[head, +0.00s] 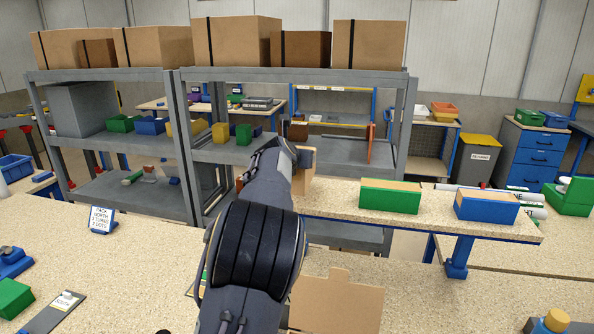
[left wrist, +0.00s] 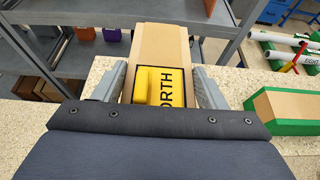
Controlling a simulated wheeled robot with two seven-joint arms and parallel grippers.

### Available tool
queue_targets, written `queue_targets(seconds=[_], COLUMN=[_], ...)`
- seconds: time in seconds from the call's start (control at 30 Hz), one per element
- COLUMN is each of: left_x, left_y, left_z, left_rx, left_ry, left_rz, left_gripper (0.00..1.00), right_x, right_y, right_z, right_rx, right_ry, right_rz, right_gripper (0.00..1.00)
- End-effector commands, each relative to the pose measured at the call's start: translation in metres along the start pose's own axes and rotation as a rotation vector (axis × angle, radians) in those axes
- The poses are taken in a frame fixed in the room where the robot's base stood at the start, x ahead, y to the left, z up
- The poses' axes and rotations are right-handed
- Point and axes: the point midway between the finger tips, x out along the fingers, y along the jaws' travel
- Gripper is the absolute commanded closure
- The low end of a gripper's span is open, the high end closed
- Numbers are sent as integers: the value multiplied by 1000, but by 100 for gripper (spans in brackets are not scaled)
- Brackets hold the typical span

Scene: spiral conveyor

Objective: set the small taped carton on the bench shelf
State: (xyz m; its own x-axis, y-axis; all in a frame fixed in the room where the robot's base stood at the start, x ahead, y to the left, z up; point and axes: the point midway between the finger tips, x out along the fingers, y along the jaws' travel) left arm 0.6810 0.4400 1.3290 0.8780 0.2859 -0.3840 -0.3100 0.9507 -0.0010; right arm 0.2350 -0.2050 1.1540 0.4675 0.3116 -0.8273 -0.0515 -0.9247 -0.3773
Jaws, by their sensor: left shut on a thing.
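The small tan carton (left wrist: 160,45) is between the fingers of my left gripper (left wrist: 158,85) in the left wrist view. A yellow piece with black letters reading "ORTH" (left wrist: 160,87) shows at its near end. In the head view part of the carton (head: 305,172) shows past my arm, at the left end of the raised speckled bench shelf (head: 335,200). My arm hides most of the carton and the fingers there. I cannot tell if the carton touches the shelf. No tape can be made out. My right gripper is not in view.
A green box (head: 390,199) and a blue box (head: 487,208) stand on the shelf to the right. A grey rack (head: 190,75) with large cartons stands behind. A tan cardboard piece (head: 335,303) is on the near bench. The shelf between my gripper and the green box is clear.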

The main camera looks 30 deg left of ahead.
Motion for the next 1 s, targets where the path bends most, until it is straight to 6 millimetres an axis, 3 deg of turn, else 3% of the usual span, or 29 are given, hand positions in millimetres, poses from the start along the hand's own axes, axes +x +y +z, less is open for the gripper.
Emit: queue_targets(seconds=[0.17, 0.4, 0.77, 0.8, 0.93, 1.0], left_x=[12, 25, 26, 27, 27, 27], left_y=[2, 3, 3, 2, 2, 2], left_z=[-6, -31, -36, -37, -37, -37], left_rx=[1, -3, 0, 0, 0, 0], left_ry=[-3, -4, -5, -2, -2, -2], left_rz=[1, -1, 0, -1, -1, -1], left_gripper=[70, 70, 70, 32, 15, 13], right_x=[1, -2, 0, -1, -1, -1], right_y=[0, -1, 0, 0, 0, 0], right_z=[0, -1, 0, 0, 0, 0], right_rx=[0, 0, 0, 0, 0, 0], right_ry=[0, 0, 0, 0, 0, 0], right_rz=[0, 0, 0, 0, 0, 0], right_gripper=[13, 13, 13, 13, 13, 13])
